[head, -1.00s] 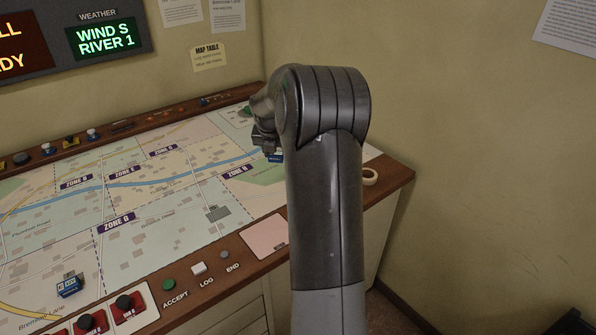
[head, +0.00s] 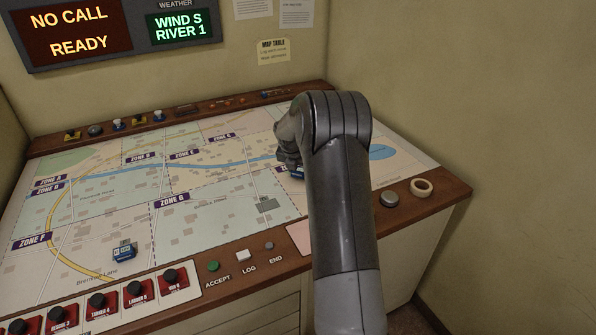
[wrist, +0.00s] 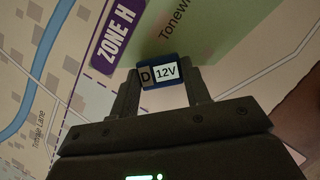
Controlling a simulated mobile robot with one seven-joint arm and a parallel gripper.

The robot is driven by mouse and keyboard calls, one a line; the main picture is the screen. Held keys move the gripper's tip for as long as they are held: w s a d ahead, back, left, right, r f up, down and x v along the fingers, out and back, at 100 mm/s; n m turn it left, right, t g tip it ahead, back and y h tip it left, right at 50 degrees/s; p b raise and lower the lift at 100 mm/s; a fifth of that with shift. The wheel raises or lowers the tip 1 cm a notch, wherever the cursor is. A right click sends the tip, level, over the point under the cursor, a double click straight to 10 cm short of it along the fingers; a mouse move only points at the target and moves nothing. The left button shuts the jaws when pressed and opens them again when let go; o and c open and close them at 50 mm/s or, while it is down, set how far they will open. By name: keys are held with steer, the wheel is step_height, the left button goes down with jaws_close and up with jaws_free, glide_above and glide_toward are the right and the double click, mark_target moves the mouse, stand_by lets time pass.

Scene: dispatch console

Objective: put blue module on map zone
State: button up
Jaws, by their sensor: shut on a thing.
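My gripper (wrist: 162,85) is shut on a small blue module (wrist: 158,71) marked "D 12V", held between its two fingers over the map. In the wrist view the module is beside the purple ZONE H label (wrist: 117,36) and overlaps the edge of a green patch. In the head view my arm hides most of the gripper (head: 290,160), and only a bit of the held blue module (head: 297,174) shows. I cannot tell whether it touches the map. A second blue module (head: 124,251) lies on the map (head: 205,225) at the front left.
A row of red switch blocks (head: 137,293) and the ACCEPT, LOG and END buttons (head: 242,256) line the front edge. A tape roll (head: 421,187) and a grey knob (head: 389,199) are at the right. Small buttons line the back edge. The map's middle is clear.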

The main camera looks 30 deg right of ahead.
steer(key=shift+f, duration=0.55)
steer(key=shift+f, duration=0.15)
steer(key=o, duration=1)
steer(key=shift+o, duration=0.2)
